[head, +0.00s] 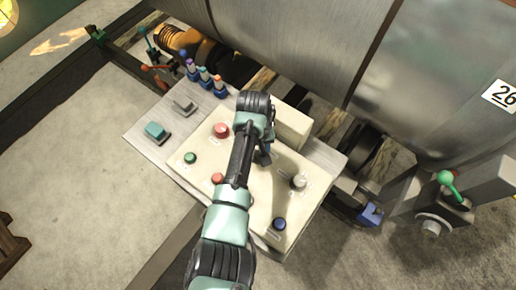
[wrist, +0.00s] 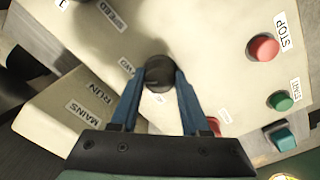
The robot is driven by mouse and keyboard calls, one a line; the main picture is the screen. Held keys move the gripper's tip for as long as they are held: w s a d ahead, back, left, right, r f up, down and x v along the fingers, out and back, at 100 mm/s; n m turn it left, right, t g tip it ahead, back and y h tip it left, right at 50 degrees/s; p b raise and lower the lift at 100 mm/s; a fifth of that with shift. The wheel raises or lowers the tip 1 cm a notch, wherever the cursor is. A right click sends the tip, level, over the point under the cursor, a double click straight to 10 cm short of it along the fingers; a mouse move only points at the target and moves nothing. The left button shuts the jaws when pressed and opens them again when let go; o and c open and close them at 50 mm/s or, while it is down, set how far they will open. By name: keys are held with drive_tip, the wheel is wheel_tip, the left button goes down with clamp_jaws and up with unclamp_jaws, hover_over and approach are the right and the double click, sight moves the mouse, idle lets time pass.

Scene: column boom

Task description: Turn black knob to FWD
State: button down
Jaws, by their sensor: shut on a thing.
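The black knob (wrist: 158,72) is on the cream control panel, between the blue fingers of my gripper (wrist: 160,76) in the wrist view. The fingers are shut on its sides. A label ending in "WD" is partly visible just left of the knob, and another label below it is mostly covered. I cannot tell which way the knob's pointer is turned. In the head view my gripper (head: 264,158) reaches down to the panel (head: 250,200), and the arm and gripper hide the knob.
A red STOP button (wrist: 263,47), a green START button (wrist: 280,100) and a teal switch (wrist: 281,135) lie to the right in the wrist view. A raised cream box (head: 291,124), a pale knob (head: 298,182) and a blue button (head: 279,224) are near my gripper. A large metal drum (head: 290,40) stands behind.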

drive_tip(key=shift+m, duration=1.2)
drive_tip(key=shift+c, duration=1.9)
unclamp_jaws()
wheel_tip(320, 180, up, 13)
drive_tip(key=b, duration=0.1)
drive_tip(key=shift+a, duration=0.2)
